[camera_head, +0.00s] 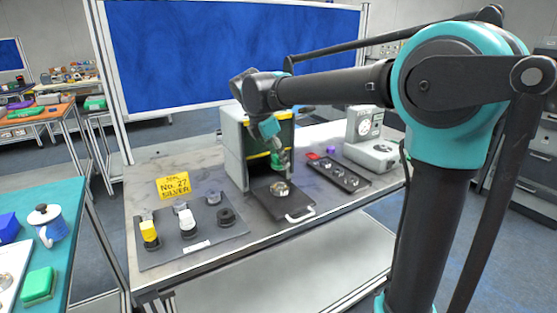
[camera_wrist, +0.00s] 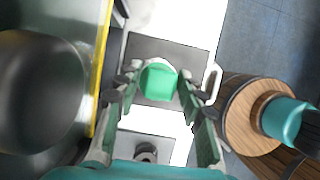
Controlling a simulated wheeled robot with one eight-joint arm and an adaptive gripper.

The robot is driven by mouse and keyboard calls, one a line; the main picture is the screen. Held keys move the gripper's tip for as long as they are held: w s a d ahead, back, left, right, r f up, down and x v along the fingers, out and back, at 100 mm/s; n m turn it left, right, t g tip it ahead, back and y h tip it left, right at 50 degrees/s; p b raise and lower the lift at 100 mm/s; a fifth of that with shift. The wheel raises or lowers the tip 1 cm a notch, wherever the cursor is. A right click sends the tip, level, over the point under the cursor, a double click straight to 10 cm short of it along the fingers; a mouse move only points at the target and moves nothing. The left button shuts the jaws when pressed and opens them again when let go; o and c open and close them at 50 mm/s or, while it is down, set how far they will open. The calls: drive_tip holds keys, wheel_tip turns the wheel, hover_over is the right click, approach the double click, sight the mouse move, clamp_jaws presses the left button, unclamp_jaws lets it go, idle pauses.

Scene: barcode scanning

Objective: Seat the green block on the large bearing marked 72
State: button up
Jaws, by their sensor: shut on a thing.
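My gripper (camera_wrist: 157,85) is shut on the green block (camera_wrist: 158,83), which has a rounded outline seen from above. In the head view my gripper (camera_head: 276,150) hangs over the dark pull-out tray (camera_head: 290,204), with the green block (camera_head: 279,162) at its fingertips. A large silver bearing (camera_head: 280,188) sits on that tray, below and apart from the block in the head view. In the wrist view the block largely covers the bearing; a pale rim shows at its upper edge. No number 72 is readable.
A grey cabinet (camera_head: 234,150) with a yellow edge stands behind the tray, and a white handle (camera_head: 301,215) is in front. A grey mat (camera_head: 190,250) with yellow, white and grey blocks lies left. A dark strip (camera_head: 338,174) with bearings and a scale (camera_head: 371,153) stand right.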

drive_tip(key=shift+d, duration=0.15)
drive_tip(key=shift+f, duration=0.3)
hover_over(284, 185)
drive_tip(key=a, duration=0.1)
drive_tip(key=shift+s+a+f, duration=0.1)
drive_tip(key=shift+s+f, duration=0.1)
drive_tip(key=shift+f, duration=0.9)
drive_tip(key=shift+s+f, duration=0.2)
drive_tip(key=shift+f, duration=0.9)
drive_tip(key=shift+f, duration=1.1)
drive_tip(key=o, duration=1.7)
drive_tip(key=shift+r, duration=0.1)
drive_tip(key=shift+r, duration=3.65)
